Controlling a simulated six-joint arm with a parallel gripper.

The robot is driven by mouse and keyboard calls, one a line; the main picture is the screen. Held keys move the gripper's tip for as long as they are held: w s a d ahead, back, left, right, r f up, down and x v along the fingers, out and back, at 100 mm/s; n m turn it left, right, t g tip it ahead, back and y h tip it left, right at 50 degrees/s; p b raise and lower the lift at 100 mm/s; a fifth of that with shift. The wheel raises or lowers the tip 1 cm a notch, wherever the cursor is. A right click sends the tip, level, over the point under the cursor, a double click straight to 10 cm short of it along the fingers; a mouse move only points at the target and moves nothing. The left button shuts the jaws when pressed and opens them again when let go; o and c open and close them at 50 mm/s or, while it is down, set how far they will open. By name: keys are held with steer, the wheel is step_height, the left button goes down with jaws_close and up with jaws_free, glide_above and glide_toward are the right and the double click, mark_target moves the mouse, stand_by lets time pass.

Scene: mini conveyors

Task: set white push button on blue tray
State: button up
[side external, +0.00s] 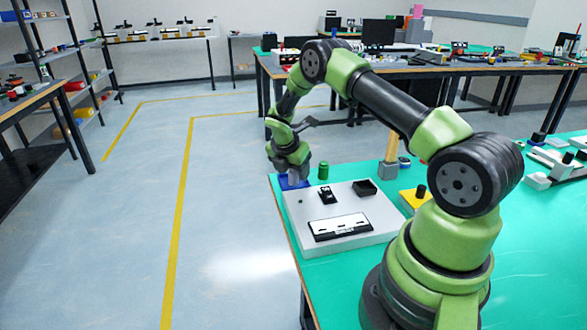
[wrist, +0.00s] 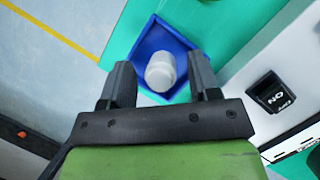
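The white push button (wrist: 160,72) shows in the wrist view as a pale round-ended piece over the blue tray. The blue tray (wrist: 150,42) has raised walls and sits at the green table's corner; part of it also shows in the side view (side external: 284,183). My gripper (wrist: 161,78) is open, with one finger on each side of the button and a small gap on both sides. The button appears to be inside the tray; its underside is hidden. In the side view my gripper (side external: 296,178) points down at the tray and hides the button.
A light grey panel (side external: 300,222) with a black switch (side external: 327,195), a black box (side external: 365,188) and a white plate lies right beside the tray. A green cylinder (side external: 323,171) stands behind it. The table edge and open floor are close on the left.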

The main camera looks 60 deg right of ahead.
steer(key=shift+r, duration=0.1)
steer(key=s+a+r+m+t, duration=0.1)
steer(key=a+r+m, duration=0.1)
steer(key=a+r, duration=0.35)
steer(key=s+a+r+m+y, duration=0.1)
steer(key=a+r+m, duration=0.1)
steer(key=r, duration=0.7)
steer(key=s+a+r+m+t, duration=0.1)
steer(key=a+r+m, duration=0.1)
steer(key=a+r, duration=0.35)
steer(key=s+a+r+m+t+y, duration=0.2)
steer(key=s+a+r+m, duration=0.2)
steer(key=s+a+m, duration=0.2)
steer(key=s+a+r+m+t+y, duration=0.3)
steer(key=s+a+m, duration=0.3)
steer(key=s+m, duration=0.4)
steer(key=shift+s+a+r, duration=0.2)
steer(key=shift+s+r, duration=0.6)
steer(key=shift+s, duration=0.4)
